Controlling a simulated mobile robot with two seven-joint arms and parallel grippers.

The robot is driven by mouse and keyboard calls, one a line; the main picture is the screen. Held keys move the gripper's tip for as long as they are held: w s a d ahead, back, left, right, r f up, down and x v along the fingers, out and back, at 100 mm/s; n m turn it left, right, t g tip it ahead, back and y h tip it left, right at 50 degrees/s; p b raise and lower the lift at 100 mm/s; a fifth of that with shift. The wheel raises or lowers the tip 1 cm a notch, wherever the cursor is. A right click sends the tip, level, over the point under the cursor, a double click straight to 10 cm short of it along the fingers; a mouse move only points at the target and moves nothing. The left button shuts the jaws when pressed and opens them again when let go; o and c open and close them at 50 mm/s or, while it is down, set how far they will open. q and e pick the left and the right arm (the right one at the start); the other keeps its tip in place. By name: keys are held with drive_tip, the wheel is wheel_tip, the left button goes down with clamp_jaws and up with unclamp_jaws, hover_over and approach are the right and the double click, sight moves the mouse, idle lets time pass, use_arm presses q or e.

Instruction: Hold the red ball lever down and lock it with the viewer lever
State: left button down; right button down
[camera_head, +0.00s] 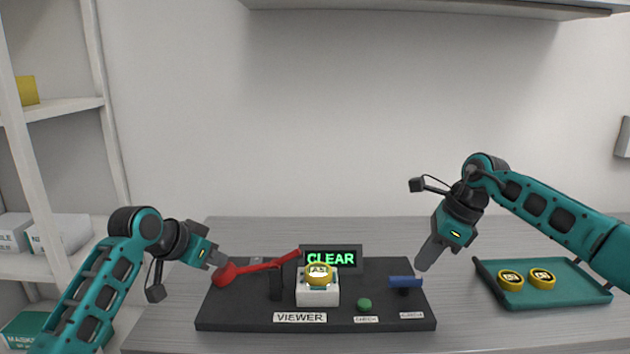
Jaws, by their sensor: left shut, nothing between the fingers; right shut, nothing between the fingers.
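The red ball lever (262,266) lies across the left half of a black base. Its ball (226,273) is at the lower left end, and the arm rises to the right over a black post. My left gripper (218,260) is shut and empty, its tips just above and left of the ball; I cannot tell whether they touch. A blue handle (405,281) sits at the base's right; I cannot tell whether it is the viewer lever. My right gripper (422,264) is shut and empty, just above and right of the blue handle.
The black base (245,315) carries a VIEWER label, a green button (364,304) and a white block (318,291) with a yellow-rimmed disc (320,274). A display (347,259) reads CLEAR. A teal tray (570,290) with two yellow discs stands right; shelves (60,110) stand left.

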use_arm(q)
drive_tip(key=shift+f, duration=0.1)
drive_tip(key=shift+r+p, duration=0.8)
drive_tip(key=shift+r, duration=0.75)
wheel_tip(320, 180, up, 7)
